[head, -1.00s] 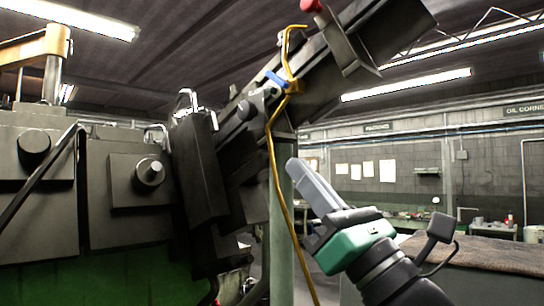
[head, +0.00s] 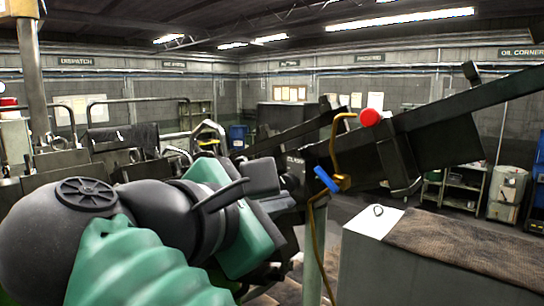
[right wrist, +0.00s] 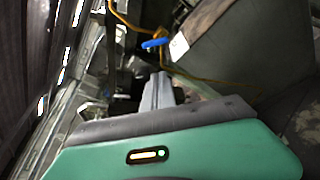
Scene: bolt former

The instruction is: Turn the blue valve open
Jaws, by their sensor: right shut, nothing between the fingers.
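The blue valve handle (head: 326,179) sits on a thin yellow pipe (head: 318,235) right of the centre in the head view. It also shows in the right wrist view (right wrist: 155,43), ahead of my fingers. My right gripper (head: 262,195) is left of the valve in the head view; its own body largely hides its fingers. In the right wrist view the grey fingers (right wrist: 159,90) lie together with nothing between them. They appear apart from the blue handle, though the exact gap cannot be told. My left gripper is out of view.
A red knob (head: 370,117) and a dark slanted machine arm (head: 435,140) are near the valve. A grey cabinet (head: 365,250) with a brown mat (head: 465,245) stands at the lower right. Machinery and rails fill the left. Open floor and shelves lie behind.

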